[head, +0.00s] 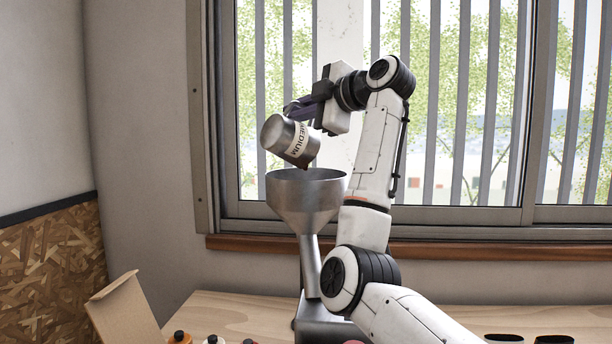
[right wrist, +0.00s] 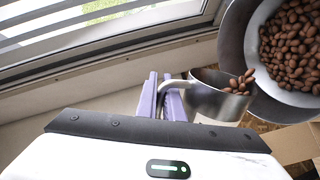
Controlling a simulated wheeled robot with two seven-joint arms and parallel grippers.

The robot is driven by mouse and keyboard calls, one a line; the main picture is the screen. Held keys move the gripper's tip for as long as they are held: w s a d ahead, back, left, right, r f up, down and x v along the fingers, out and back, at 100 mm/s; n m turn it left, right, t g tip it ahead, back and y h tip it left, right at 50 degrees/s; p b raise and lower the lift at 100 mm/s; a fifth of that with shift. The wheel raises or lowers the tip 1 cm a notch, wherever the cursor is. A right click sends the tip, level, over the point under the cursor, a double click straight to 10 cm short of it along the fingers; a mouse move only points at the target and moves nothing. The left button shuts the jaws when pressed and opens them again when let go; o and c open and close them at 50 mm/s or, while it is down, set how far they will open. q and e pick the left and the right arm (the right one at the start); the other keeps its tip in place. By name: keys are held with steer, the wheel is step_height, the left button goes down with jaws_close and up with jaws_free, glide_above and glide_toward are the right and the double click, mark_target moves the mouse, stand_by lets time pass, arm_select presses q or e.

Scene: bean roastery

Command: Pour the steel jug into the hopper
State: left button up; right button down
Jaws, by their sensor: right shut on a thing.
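The steel jug (head: 278,136), labelled MEDIUM, hangs above the steel hopper (head: 306,196) in the head view, tilted with its mouth down and to the right. My right gripper (head: 303,108) is shut on the jug, seemingly at its handle. In the right wrist view, the purple fingers (right wrist: 166,98) are at the handle of the jug (right wrist: 208,97). Brown beans (right wrist: 240,84) show at the jug's lip, next to the hopper's rim (right wrist: 234,42). More beans (right wrist: 291,45) lie inside the hopper. My left gripper is not in view.
A window (head: 450,120) with vertical bars is behind my right arm. An open cardboard box (head: 124,312) and several capped bottles (head: 180,337) stand at the lower left. Two dark-topped items (head: 504,338) are at the lower right. Bare wooden tabletop (head: 240,312) shows left of the hopper's base.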

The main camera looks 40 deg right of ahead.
steer(key=shift+d, duration=0.2)
stand_by(0.7)
steer(key=a+n, duration=0.1)
steer(key=a, duration=0.1)
steer(key=a+n+h, duration=0.1)
steer(key=a+n, duration=0.2)
steer(key=shift+w+a+r, duration=0.1)
steer(key=shift+w+a, duration=0.2)
steer(key=shift+a, duration=0.05)
steer(key=shift+r+n+h, duration=0.1)
steer(key=shift+n+h, duration=0.2)
steer(key=shift+n, duration=0.1)
steer(key=shift+a+f+n, duration=0.2)
steer(key=shift+a+n, duration=0.1)
steer(key=w+a+n+h, duration=0.1)
steer(key=a+n+h, duration=0.1)
steer(key=a+n, duration=0.5)
steer(key=a+f+n+b, duration=0.1)
steer(key=a+f+n, duration=0.2)
steer(key=f, duration=0.4)
steer(key=a+f+n+t+h+b, duration=0.1)
steer(key=a+f+n+b, duration=0.1)
steer(key=f, duration=0.5)
steer(key=shift+w+a+n, duration=0.4)
steer(key=shift+a+n, duration=0.25)
steer(key=shift+n, duration=0.15)
